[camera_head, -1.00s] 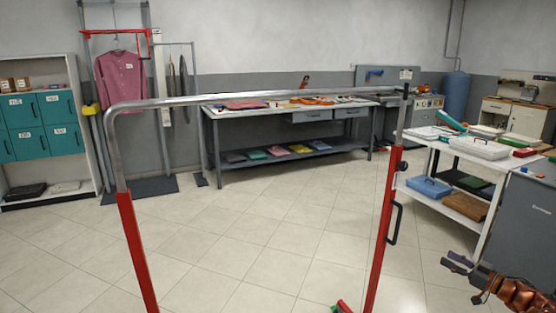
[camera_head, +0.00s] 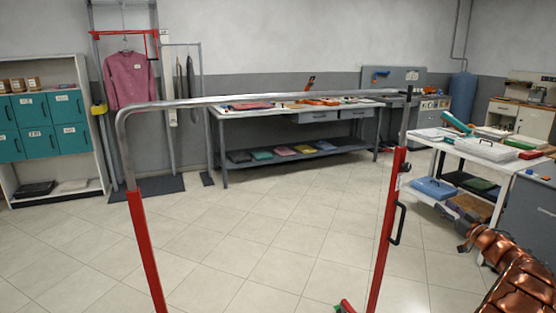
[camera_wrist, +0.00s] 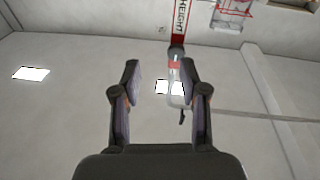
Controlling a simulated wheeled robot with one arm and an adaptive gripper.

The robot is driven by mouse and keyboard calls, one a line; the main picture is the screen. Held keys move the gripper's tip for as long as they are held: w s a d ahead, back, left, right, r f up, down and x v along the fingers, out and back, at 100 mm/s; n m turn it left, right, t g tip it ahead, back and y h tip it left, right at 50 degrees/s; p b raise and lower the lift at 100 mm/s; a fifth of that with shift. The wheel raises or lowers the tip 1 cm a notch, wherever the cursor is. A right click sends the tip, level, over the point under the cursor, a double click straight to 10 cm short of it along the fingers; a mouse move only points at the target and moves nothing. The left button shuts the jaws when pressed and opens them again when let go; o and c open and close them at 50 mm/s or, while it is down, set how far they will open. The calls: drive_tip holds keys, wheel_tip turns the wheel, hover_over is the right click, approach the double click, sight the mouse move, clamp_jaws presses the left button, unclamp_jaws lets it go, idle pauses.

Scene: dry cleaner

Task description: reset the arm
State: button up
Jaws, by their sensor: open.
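My gripper (camera_wrist: 160,78) is open and empty in the wrist view, with its two dark fingers apart and pale wall or ceiling behind them. In the head view my copper-coloured arm comes in at the lower right corner. Its gripper end (camera_head: 462,217) is raised in front of the white table at the right. The fingertips are hard to make out there. Nothing is seen held.
A frame with red posts and a metal top bar (camera_head: 270,99) stands close in front. A white table (camera_head: 515,163) with boxes is at the right. A long workbench (camera_head: 265,119) stands at the back wall, and teal lockers (camera_head: 40,125) at the left.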

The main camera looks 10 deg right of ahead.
drive_tip(key=w+a+r+m+g+h+p, duration=0.1)
drive_tip(key=w+a+r+m+h, duration=0.2)
drive_tip(key=r, duration=0.4)
drive_tip(key=w+a+r+m+h, duration=0.2)
drive_tip(key=w+a+r+h, duration=0.1)
drive_tip(key=a+r, duration=0.25)
drive_tip(key=s+a+r+m+g+h, duration=0.1)
drive_tip(key=s+a+r+g, duration=0.15)
drive_tip(key=a, duration=0.45)
drive_tip(key=s+a+f+n+g+y+p, duration=0.1)
drive_tip(key=s+a+f+g, duration=0.35)
drive_tip(key=s+a, duration=0.75)
drive_tip(key=s+a+f+g+y+p, duration=0.1)
drive_tip(key=s+a+f+g, duration=0.35)
drive_tip(key=s+a, duration=0.75)
drive_tip(key=s+a+f+n+g+y, duration=0.1)
drive_tip(key=s+a, duration=0.3)
drive_tip(key=s, duration=0.6)
drive_tip(key=s+a+f+g+p, duration=0.1)
drive_tip(key=s+a+g, duration=0.3)
drive_tip(key=s, duration=0.7)
drive_tip(key=s+a+f+n+g+y, duration=0.1)
drive_tip(key=s+a, duration=0.4)
drive_tip(key=s, duration=0.5)
drive_tip(key=shift+s+a+f+n+g+y, duration=0.3)
drive_tip(key=shift+f+g, duration=0.25)
drive_tip(key=shift+g, duration=0.7)
